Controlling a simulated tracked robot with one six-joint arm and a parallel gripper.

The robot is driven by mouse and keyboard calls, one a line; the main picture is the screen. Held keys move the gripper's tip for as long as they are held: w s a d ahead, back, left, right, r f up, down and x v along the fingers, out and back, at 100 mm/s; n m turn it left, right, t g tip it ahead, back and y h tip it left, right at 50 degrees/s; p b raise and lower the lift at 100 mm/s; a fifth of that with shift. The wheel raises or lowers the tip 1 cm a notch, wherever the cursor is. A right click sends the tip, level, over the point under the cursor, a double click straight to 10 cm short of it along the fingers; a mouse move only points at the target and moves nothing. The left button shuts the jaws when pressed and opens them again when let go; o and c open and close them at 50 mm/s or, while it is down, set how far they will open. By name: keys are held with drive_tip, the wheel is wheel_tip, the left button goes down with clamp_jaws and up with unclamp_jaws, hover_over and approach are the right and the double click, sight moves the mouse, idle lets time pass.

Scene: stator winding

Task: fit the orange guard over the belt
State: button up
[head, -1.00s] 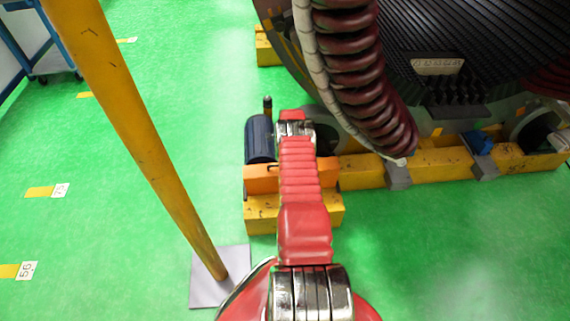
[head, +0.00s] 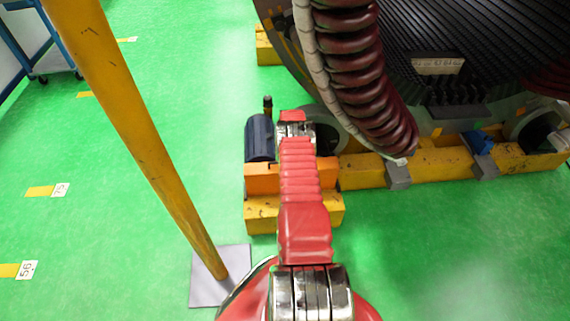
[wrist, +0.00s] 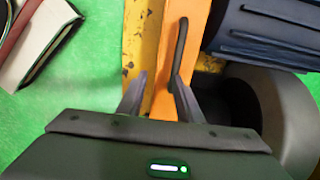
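The orange guard (head: 262,180) lies on the yellow base beam beside the dark blue motor in the head view, partly behind my red arm. In the wrist view the guard (wrist: 194,50) runs up the middle, with a dark bar handle (wrist: 180,50) on it. My gripper (wrist: 159,80) is over the guard, its two fingers apart. The handle's lower end is between the fingertips, closer to the right finger; I cannot tell whether they touch. The fingers are hidden in the head view. The belt cannot be made out in either view.
The dark blue ribbed motor (head: 259,138) stands just behind the guard. The large dark stator (head: 440,50) and yellow beam (head: 450,165) fill the right. A yellow post (head: 140,130) on a grey plate stands at left. Green floor lies open in front.

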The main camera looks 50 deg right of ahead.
drive_tip(key=shift+a+f, duration=0.1)
drive_tip(key=shift+r, duration=0.9)
wheel_tip(320, 180, up, 12)
drive_tip(key=shift+w, duration=0.1)
idle(0.7)
